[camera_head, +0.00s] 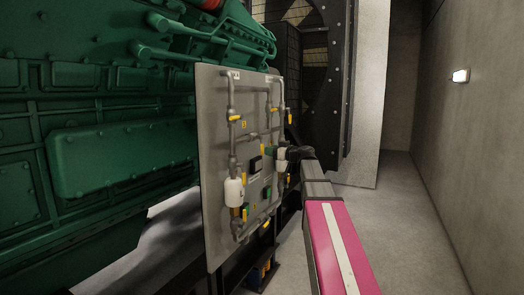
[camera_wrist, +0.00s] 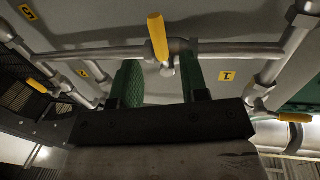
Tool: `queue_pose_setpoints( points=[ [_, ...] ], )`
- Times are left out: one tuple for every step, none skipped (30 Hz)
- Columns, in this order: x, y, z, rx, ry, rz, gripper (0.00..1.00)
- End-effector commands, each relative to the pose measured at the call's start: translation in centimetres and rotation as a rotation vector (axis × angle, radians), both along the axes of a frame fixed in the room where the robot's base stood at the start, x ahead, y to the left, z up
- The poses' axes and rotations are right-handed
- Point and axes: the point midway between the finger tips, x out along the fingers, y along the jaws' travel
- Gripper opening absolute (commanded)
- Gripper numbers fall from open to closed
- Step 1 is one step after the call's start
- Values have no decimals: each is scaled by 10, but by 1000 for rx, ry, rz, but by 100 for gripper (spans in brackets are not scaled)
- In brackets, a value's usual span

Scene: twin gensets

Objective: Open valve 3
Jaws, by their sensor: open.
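A grey panel (camera_head: 215,160) carries pipes and several yellow valve handles, one of them at the upper left (camera_head: 235,117). In the wrist view my gripper (camera_wrist: 161,78) is open, with two green fingers apart. A yellow handle (camera_wrist: 157,36) on a pipe valve stands just beyond the gap between them. I cannot tell whether the fingers touch this valve. Yellow number tags show upside down, one reading 1 (camera_wrist: 226,76). I cannot make out a tag reading 3.
A large green engine (camera_head: 110,150) stands behind and left of the panel. A dark fan housing (camera_head: 320,80) is beyond it. Another yellow handle (camera_wrist: 265,114) is to the right in the wrist view. Open floor (camera_head: 400,220) lies right of my arm, up to a grey wall (camera_head: 475,130).

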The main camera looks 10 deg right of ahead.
Motion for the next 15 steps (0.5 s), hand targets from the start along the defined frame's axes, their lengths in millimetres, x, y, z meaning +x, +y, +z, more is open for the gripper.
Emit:
queue_pose_setpoints(
  points=[
    [10, 7, 0, 1, 1, 2, 41],
    [14, 11, 0, 0, 1, 2, 41],
    [19, 15, 0, 0, 1, 2, 41],
    [22, 18, 0, 0, 1, 2, 41],
    [25, 22, 0, 0, 1, 2, 41],
    [29, 25, 0, 0, 1, 1, 41],
    [31, 28, 0, 0, 1, 1, 41],
    [34, 30, 0, 0, 1, 1, 41],
    [36, 32, 0, 0, 1, 1, 41],
    [38, 34, 0, 0, 1, 1, 41],
    [39, 35, 0, 0, 1, 1, 41],
    [40, 37, 0, 0, 1, 1, 41],
    [41, 38, 0, 0, 1, 0, 41],
    [42, 39, 0, 0, 1, 0, 41],
    [42, 39, 0, 0, 1, 0, 41]
  ],
)
